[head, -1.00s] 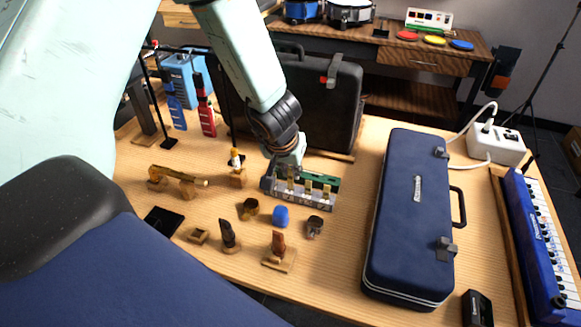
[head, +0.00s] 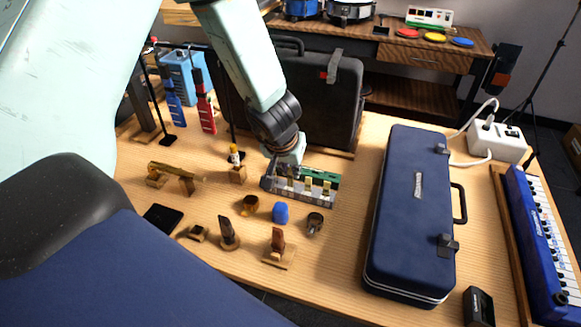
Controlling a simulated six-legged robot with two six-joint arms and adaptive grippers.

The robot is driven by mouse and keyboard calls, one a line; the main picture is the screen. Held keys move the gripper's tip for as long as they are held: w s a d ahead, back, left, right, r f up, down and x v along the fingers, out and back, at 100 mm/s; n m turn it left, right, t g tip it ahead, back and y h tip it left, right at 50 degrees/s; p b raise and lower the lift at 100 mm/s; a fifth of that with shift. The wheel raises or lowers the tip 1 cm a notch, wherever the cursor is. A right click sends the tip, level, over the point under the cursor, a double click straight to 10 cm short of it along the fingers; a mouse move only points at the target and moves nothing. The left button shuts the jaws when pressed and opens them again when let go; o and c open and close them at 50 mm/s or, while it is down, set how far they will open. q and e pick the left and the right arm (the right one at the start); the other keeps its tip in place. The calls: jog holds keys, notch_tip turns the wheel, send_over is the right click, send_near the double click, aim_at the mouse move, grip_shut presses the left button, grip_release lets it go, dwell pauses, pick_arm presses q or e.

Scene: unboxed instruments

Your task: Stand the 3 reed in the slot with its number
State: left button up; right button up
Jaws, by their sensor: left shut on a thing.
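The reed rack (head: 328,199), a grey numbered holder with a green back, stands on the wooden table in front of the black case. Pale reeds, one of them here (head: 308,185), stand upright in its slots. The slot numbers are too small to read. My left gripper (head: 287,170) points down over the left part of the rack. It is shut on the 3 reed, which is mostly hidden by the fingers and rack; I cannot tell how deep it sits in a slot. My right gripper is not in view.
A blue case (head: 412,215) lies right of the rack. A blue cap (head: 280,213) and small mouthpieces stand in front. A small wooden stand (head: 238,175) is close on the left. The black case (head: 318,105) rises behind.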

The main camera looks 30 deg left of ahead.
pick_arm(q)
jog(key=shift+f+b, duration=0.5)
jog(key=shift+f, duration=0.3)
dwell(0.4)
dwell(0.4)
jog(key=o, duration=0.7)
jog(key=shift+o, duration=0.2)
jog(key=shift+r, duration=0.15)
jog(key=v, duration=1.1)
jog(key=shift+s+r, duration=0.3)
jog(key=shift+r, duration=0.05)
jog(key=shift+d+f, duration=0.1)
jog(key=shift+d, duration=0.05)
